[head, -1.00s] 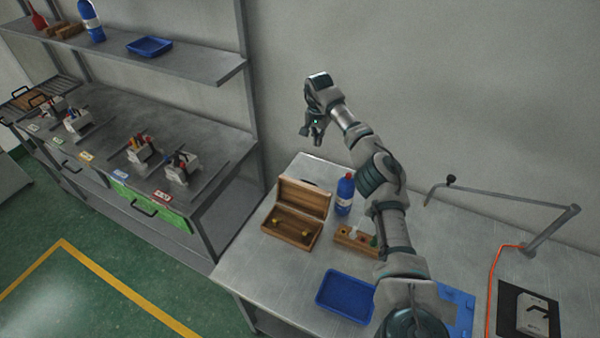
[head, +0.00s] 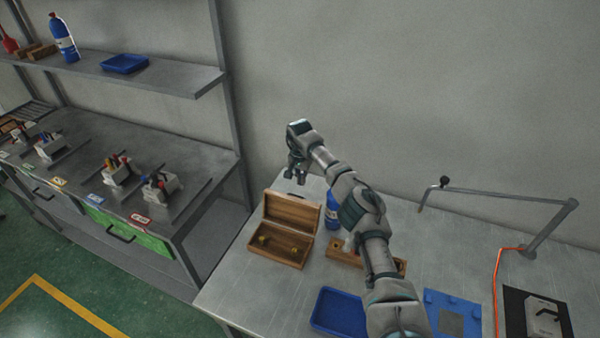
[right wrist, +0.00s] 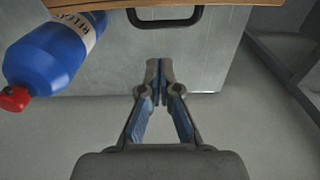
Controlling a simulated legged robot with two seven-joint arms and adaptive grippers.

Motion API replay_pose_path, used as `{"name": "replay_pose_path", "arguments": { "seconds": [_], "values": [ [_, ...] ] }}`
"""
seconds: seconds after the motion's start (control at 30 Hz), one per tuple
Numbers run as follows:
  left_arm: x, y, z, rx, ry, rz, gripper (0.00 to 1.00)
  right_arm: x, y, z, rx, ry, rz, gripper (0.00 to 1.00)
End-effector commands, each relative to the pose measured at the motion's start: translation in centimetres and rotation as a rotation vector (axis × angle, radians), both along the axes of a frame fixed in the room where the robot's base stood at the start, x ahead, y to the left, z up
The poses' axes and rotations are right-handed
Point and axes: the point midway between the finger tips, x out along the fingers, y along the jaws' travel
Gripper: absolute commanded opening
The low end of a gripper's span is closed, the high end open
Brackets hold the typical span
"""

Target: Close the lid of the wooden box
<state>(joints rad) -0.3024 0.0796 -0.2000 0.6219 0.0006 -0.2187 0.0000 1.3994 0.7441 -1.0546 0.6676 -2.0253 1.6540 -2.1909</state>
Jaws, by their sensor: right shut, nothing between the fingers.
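The wooden box (head: 279,247) stands on the metal table with its lid (head: 291,210) raised, and small yellow pieces show inside. In the right wrist view, the lid's wooden edge (right wrist: 215,4) runs along the top with a black handle (right wrist: 165,18) beside it. My right gripper (head: 297,178) is behind and above the raised lid in the head view. In the right wrist view, the fingers (right wrist: 158,72) are shut and empty, pointing toward the handle; they look apart from it. My left gripper is not in view.
A blue bottle (head: 332,213) stands right of the box, partly behind my right arm, and shows in the right wrist view (right wrist: 48,55). A wooden block holder (head: 345,252), a blue tray (head: 338,313) and a jointed metal arm (head: 510,196) are further right. A shelved workbench is left.

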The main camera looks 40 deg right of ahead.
Motion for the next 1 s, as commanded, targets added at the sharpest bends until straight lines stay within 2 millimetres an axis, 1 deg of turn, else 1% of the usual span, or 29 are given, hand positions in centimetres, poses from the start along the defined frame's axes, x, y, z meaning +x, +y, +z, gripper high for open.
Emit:
{"name": "replay_pose_path", "arguments": {
  "seconds": [0.03, 0.17, 0.2, 0.23, 0.5, 0.7, 1.0],
  "values": [
    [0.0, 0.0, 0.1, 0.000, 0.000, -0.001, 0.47, 0.0, 0.1, -1.1, 0.001, 0.004, 0.001, 0.00],
    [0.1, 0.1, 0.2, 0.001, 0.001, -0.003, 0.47, 0.1, 0.1, -3.9, -0.002, 0.004, 0.002, 0.00],
    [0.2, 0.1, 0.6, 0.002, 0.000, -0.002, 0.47, 0.0, 0.5, -3.2, -0.003, -0.001, 0.005, 0.00],
    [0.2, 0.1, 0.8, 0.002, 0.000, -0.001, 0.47, -0.2, 0.8, -3.1, -0.003, -0.001, 0.007, 0.00],
    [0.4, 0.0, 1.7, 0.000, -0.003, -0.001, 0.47, -1.4, 2.7, -2.6, 0.000, 0.000, 0.003, 0.00],
    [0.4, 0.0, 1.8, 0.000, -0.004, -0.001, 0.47, -1.7, 3.2, -2.6, 0.001, 0.001, 0.001, 0.00],
    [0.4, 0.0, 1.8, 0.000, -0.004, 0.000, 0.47, -1.7, 3.3, -2.5, -0.001, 0.000, 0.002, 0.00]
  ]
}}
